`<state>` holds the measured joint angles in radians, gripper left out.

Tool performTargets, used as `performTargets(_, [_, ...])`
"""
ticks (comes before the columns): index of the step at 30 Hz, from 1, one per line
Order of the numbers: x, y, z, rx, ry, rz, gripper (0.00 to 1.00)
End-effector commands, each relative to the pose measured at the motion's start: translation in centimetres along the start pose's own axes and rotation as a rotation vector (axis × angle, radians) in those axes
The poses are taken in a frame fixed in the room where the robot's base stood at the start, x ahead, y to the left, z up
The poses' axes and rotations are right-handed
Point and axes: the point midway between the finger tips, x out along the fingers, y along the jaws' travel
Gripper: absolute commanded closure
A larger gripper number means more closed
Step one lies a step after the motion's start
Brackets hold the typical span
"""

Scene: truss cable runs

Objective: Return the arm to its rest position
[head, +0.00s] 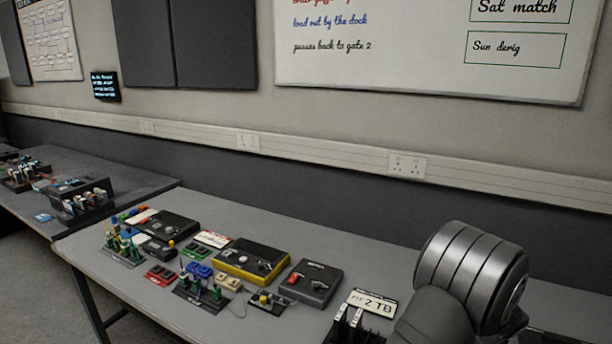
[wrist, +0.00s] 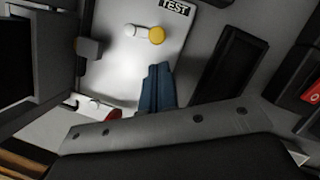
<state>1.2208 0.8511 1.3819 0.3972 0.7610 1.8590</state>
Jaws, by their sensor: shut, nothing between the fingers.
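My gripper (wrist: 156,70) shows in the wrist view as two blue-grey fingers side by side, shut and empty. They rise from the grey bolted plate of my wrist. Behind the fingertips is a pale panel (wrist: 125,68) with a yellow-and-white part (wrist: 146,34) and a black TEST label (wrist: 176,6). I cannot tell how far the fingers are from the panel. In the head view my arm's grey rounded link fills the lower right, and my gripper cannot be made out there.
The grey table (head: 300,238) holds a yellow-edged box (head: 252,261), a dark box with a red part (head: 311,281), a black box (head: 163,230) and racks of small coloured parts. A second table (head: 120,180) stands left.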

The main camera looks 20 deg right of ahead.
Motion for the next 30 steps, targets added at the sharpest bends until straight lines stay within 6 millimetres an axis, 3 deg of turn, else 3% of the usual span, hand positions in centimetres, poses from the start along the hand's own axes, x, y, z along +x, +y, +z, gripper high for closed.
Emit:
performTargets(13, [-0.8,3.1,-1.3,0.377,-0.046,-0.126,1.00])
performTargets(17, [-1.7,4.1,-3.6,0.389,-0.048,-0.130,1.00])
performTargets(30, [-8.7,5.1,-3.8,0.383,-0.050,-0.130,1.00])
